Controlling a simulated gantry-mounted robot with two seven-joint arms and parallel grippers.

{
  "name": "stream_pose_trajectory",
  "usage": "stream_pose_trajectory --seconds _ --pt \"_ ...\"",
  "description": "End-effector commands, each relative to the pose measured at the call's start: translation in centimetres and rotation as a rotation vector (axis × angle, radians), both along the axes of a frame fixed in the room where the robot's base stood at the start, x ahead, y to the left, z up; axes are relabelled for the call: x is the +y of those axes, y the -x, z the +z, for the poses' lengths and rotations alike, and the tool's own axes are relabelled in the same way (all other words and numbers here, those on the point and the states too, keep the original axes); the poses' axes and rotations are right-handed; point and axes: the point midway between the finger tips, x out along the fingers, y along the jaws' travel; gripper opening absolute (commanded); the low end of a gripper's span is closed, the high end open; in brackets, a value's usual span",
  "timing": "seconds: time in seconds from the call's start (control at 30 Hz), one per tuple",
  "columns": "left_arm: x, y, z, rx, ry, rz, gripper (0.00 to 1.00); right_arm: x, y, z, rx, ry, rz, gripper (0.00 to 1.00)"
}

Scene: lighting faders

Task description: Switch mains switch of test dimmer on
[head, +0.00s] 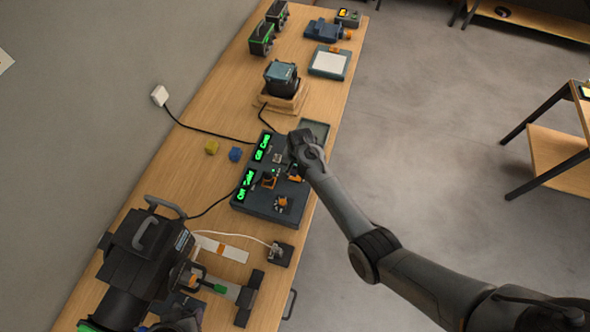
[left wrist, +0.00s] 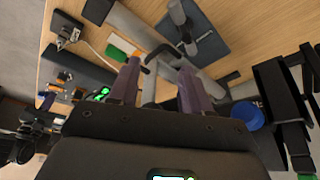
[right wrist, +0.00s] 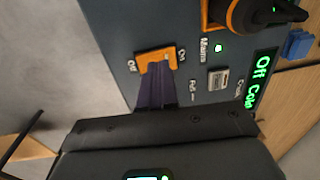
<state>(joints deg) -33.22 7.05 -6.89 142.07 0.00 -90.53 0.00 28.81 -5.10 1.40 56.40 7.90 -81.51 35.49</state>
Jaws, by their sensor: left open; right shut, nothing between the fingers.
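The dimmer box (head: 268,206) sits on the bench. In the right wrist view, its blue-grey panel (right wrist: 120,60) carries an orange-framed switch (right wrist: 158,57) marked Off at one end and On at the other, with the word Mains beside it. My left gripper (left wrist: 158,75) is open and empty over the bench.
A black-and-orange knob (right wrist: 255,14) stands close to the switch. A large black lamp (head: 145,250) lies at the bench's near left. Yellow (head: 211,147) and blue (head: 235,154) blocks sit left of the dimmer. A second lamp (head: 281,77) stands behind it.

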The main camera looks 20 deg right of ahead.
Motion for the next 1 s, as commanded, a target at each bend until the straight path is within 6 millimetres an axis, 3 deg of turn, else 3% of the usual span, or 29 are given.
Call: stream_pose_trajectory --seconds 0.03,0.23,0.63,1.0 --pt "0.0 0.0 1.2 0.000 -0.002 -0.001 0.48 0.0 -0.1 1.2 -0.001 -0.001 0.000 0.00" --pt "0.1 0.0 3.9 -0.001 -0.004 -0.003 0.48 0.1 -0.2 3.8 -0.003 0.000 -0.001 0.00" --pt "-0.1 0.0 2.3 0.000 0.003 0.002 0.48 0.8 -0.8 10.6 -0.003 -0.001 -0.001 0.00" --pt "-0.2 0.0 2.1 0.000 0.009 0.006 0.48 1.0 -1.0 12.7 0.000 0.000 -0.001 0.00"
